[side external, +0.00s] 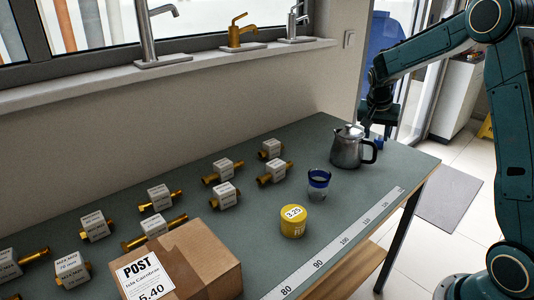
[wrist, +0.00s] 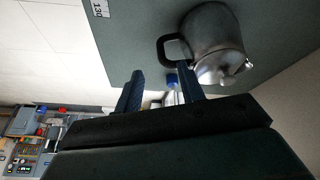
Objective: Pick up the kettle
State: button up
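The kettle (side external: 346,148) is dark grey metal with a lid and a black loop handle. It stands upright near the far right end of the green-grey table (side external: 268,226), its handle facing right in the side view. In the wrist view the kettle (wrist: 216,42) is at the top right, its handle (wrist: 163,50) just beyond my fingertips.
A blue-rimmed glass (side external: 318,184), a yellow tin (side external: 293,221) and a cardboard box (side external: 184,268) stand nearer the camera. Several labelled brass fittings (side external: 160,197) lie along the wall side. A measuring strip (side external: 335,243) runs along the front edge. Taps stand on the sill (side external: 160,72).

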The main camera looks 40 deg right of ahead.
send_over(375, 153)
jog(key=a, duration=0.2)
jog(key=shift+s+a+f, duration=0.1)
jog(key=shift+s+f, duration=0.05)
jog(key=shift+f, duration=0.95)
jog(key=shift+s+a+f, duration=0.1)
jog(key=shift+f, duration=1)
jog(key=shift+d+f, duration=0.1)
jog(key=shift+x, duration=2.5)
